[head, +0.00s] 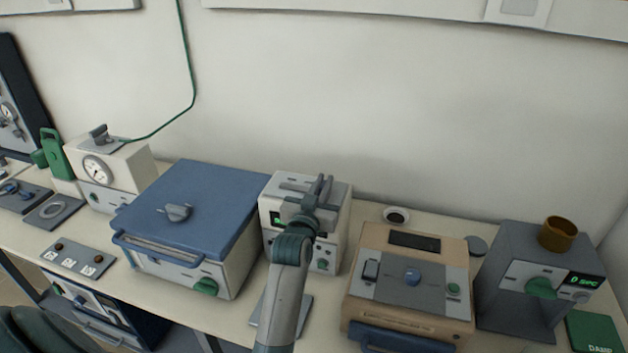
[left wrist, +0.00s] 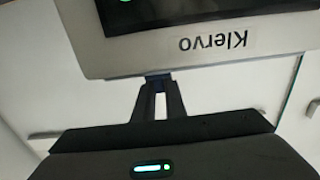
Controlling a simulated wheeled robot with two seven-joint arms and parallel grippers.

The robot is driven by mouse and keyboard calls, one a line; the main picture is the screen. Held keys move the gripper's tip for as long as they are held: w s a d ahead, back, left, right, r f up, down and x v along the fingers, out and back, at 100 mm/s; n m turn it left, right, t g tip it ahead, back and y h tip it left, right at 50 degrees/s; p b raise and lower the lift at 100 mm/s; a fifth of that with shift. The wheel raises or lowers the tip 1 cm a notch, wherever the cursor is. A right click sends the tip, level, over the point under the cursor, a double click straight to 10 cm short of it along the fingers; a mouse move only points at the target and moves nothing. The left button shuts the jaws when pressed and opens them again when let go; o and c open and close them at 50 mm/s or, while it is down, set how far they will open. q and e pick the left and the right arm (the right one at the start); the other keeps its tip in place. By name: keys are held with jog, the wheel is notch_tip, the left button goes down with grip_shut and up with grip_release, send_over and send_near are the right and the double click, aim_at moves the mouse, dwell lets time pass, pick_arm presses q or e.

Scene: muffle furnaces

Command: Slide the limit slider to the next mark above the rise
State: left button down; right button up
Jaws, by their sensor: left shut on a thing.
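The white control box (head: 335,222) stands at the back of the bench, with a dark screen with green characters on its front. My left gripper (head: 320,188) is over the top of this box, and my arm hides much of its front. In the left wrist view, my left gripper (left wrist: 159,85) is shut on a small dark blue piece (left wrist: 158,76) at the edge of the box's panel, which I take to be the limit slider. Most of the piece is hidden between the fingertips. Scale marks and the rise cannot be made out. My right gripper is not in view.
A blue-lidded furnace (head: 215,200) stands close on the left of the box. A tan furnace (head: 407,260) is on the right, with a grey unit (head: 520,280) carrying a brown cup (head: 557,234) beyond it.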

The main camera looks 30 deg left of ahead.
pick_arm(q)
jog(key=shift+d, duration=0.1)
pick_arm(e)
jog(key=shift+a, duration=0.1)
